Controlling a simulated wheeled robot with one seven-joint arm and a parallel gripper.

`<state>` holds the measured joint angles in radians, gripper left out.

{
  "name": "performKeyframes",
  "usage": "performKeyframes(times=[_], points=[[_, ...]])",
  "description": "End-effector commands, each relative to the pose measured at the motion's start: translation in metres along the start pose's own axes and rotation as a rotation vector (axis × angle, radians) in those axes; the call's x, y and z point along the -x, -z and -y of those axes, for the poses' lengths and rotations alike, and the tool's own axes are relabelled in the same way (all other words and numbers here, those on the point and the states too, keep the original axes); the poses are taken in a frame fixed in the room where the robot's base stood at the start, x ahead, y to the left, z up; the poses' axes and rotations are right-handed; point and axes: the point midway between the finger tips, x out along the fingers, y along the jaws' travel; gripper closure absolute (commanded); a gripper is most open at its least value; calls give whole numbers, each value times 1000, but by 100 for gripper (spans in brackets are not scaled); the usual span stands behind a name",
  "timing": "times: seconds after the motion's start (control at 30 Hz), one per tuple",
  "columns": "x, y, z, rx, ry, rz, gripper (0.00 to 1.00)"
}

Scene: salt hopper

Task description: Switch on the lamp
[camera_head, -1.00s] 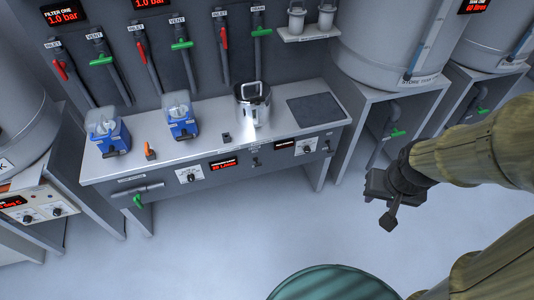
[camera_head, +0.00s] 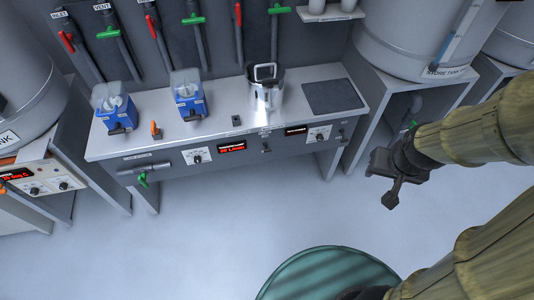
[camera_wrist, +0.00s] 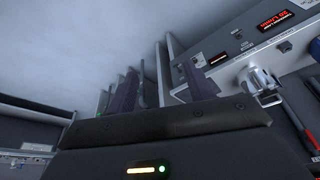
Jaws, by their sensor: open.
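I cannot pick out a lamp with certainty. A small dark switch (camera_head: 236,120) sits on the bench top left of the steel jug, and a small toggle (camera_head: 265,147) is on the bench's front panel. Their labels are too small to read. A bright patch shows on the bench's front edge below the jug; I cannot tell its source. My gripper (camera_head: 385,178) is at the right, over the floor and apart from the bench. In the wrist view my gripper (camera_wrist: 162,88) has its two dark fingers spread, with nothing between them.
The bench (camera_head: 225,135) carries two blue-and-white units (camera_head: 189,97), an orange-handled lever (camera_head: 155,130), the steel jug (camera_head: 266,95) and a dark mat (camera_head: 333,96). Red and green valve handles line the wall behind. A large tank (camera_head: 415,40) stands at right.

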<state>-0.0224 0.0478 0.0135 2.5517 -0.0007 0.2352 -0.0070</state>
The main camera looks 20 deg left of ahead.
Motion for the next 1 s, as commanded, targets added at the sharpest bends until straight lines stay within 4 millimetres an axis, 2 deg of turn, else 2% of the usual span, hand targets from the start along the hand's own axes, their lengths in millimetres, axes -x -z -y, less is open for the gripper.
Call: performKeyframes(times=[0.03, 0.3, 0.7, 1.0], points=[[-30, 0, 6, 21, 6, -25, 47], [-128, 28, 52, 150, 60, -229, 47], [-255, 50, 127, 280, 163, -537, 47], [-337, 46, 187, 339, 257, -765, 47]])
